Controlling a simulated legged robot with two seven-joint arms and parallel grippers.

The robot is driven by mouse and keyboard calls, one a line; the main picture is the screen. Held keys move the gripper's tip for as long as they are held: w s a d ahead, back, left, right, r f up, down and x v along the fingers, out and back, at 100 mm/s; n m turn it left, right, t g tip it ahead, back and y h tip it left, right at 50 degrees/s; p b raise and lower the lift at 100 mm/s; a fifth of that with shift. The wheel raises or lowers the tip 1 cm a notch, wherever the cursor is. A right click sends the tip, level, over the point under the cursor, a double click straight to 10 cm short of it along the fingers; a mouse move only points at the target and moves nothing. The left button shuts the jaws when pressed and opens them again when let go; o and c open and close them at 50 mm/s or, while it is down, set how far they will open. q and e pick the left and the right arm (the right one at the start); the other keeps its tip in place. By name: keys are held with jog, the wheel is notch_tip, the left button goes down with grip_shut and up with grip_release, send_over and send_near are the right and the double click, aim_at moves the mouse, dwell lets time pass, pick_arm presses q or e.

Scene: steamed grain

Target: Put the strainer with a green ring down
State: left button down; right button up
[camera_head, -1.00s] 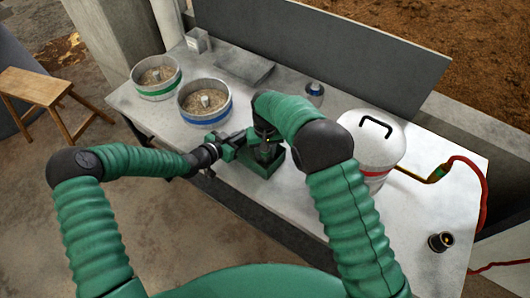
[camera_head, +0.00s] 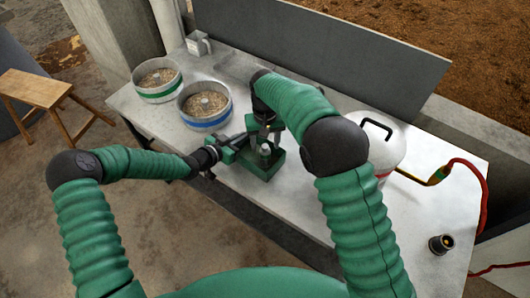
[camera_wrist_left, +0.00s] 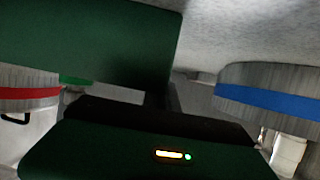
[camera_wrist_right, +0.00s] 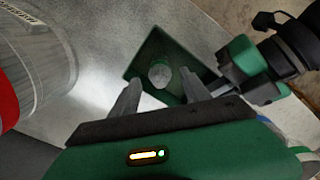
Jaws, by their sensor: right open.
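The strainer with a green ring (camera_head: 157,92) stands upright on the table at the far left, full of pale grain. The strainer with a blue ring (camera_head: 205,122) stands beside it; its blue band also shows in the left wrist view (camera_wrist_left: 270,97).
A hose (camera_head: 484,185) and a black fitting (camera_head: 441,244) are at the table's right. A grey panel (camera_head: 330,50) borders the back. A wooden stool (camera_head: 35,88) stands left.

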pick_arm(q)
jog(key=shift+f, duration=0.1)
pick_arm(e)
notch_tip(320, 180, up, 5)
jog(key=shift+f, duration=0.1)
jog(key=shift+s+d, duration=0.15)
jog(key=shift+d, duration=0.2)
jog(key=s+d+f+m+t, duration=0.1)
jog(key=s+d, duration=0.7)
jog(key=s, duration=0.3)
jog(key=s+d+f+t, duration=0.1)
jog(key=s+d, duration=0.8)
jog(key=s, duration=0.2)
jog(key=shift+s+m+t, duration=0.3)
jog(key=shift+m, duration=0.1)
pick_arm(q)
jog(key=c, duration=1.6)
grip_release()
pick_arm(e)
jog(key=shift+f, duration=0.1)
